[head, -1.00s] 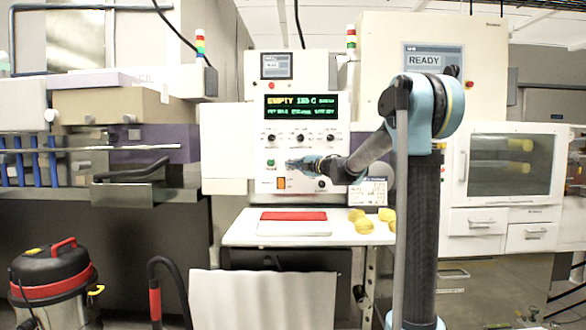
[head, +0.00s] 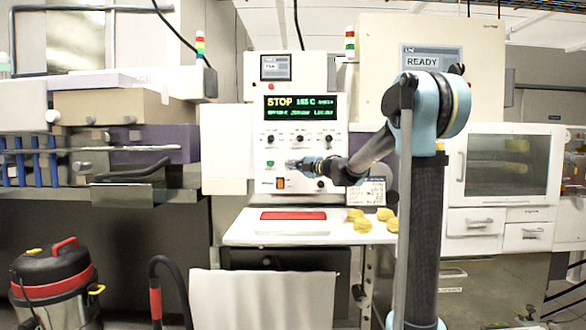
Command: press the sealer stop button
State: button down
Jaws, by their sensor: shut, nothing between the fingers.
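The sealer's white control panel (head: 258,170) stands in the middle of the head view. Its dark display (head: 300,107) reads STOP with green figures beside it. A row of black knobs (head: 300,139) sits below the display. A small green button (head: 270,164) is at the panel's lower left, and an orange switch (head: 281,183) sits below it. My gripper (head: 291,164) is shut and empty in front of the lower panel, just right of the green button. I cannot tell whether its fingertips touch the panel. The gripper and wrist hide part of the panel behind them.
A white shelf (head: 240,229) below the panel carries a red-topped flat pad (head: 293,216) and several yellow items (head: 361,225). A red and black vacuum (head: 55,285) stands at lower left. A machine with a READY screen (head: 423,61) is at right.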

jog(key=v, duration=0.9)
jog(key=shift+s+d, duration=0.15)
